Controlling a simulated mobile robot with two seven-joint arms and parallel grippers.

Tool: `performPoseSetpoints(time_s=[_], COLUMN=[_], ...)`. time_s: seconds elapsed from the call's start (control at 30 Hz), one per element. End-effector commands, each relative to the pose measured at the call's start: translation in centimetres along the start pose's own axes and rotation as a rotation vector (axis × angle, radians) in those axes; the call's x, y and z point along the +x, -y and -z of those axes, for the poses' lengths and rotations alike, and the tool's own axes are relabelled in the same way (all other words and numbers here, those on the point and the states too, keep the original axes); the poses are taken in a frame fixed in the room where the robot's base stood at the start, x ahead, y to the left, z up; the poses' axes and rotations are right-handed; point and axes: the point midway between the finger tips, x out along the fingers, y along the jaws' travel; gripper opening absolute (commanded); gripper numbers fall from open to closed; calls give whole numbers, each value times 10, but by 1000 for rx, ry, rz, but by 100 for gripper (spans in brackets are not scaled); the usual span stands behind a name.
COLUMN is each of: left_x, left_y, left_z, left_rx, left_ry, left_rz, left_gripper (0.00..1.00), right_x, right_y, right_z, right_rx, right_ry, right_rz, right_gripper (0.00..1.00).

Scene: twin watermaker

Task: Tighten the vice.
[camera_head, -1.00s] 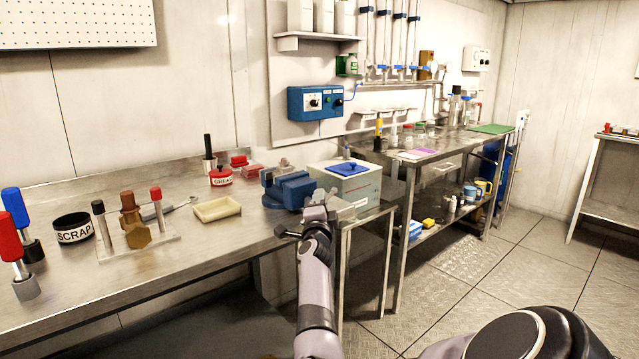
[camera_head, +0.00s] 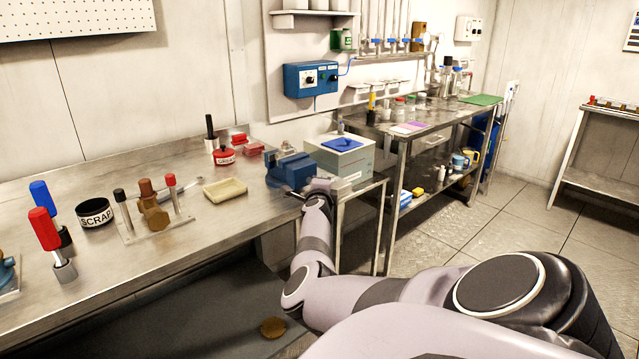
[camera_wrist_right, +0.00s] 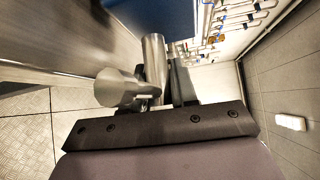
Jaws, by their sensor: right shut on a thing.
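The vice (camera_head: 290,169) is blue with a grey metal top and stands at the front right edge of the steel bench. In the right wrist view its blue body (camera_wrist_right: 150,18) is at the top, with a metal screw (camera_wrist_right: 154,60) reaching toward me. A round metal end (camera_wrist_right: 114,88), seemingly part of the vice's handle, shows beside the screw. My right gripper (camera_head: 310,190) is at the vice's front and also shows in the right wrist view (camera_wrist_right: 150,98). It is shut on the handle, whose gripped part is mostly hidden. My left gripper is out of view.
The bench's front edge (camera_head: 190,251) runs below.

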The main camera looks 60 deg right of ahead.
Motion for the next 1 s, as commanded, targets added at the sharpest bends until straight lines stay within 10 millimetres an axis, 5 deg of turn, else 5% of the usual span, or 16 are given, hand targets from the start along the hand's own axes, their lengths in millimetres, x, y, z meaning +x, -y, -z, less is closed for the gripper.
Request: performPoseSetpoints(time_s=[0.4, 0.43, 0.47, 1.0], left_x=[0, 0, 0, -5], left_y=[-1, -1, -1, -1], left_z=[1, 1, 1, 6], left_rx=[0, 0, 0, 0], left_ry=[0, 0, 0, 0], left_rz=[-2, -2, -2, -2], left_gripper=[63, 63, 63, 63], right_x=[1, 1, 1, -11], right_y=[2, 2, 2, 2], right_z=[0, 0, 0, -1], right_rx=[5, 5, 4, 3], right_ry=[1, 1, 1, 1], right_rz=[-1, -1, -1, -2], right_gripper=[0, 37, 47, 48])
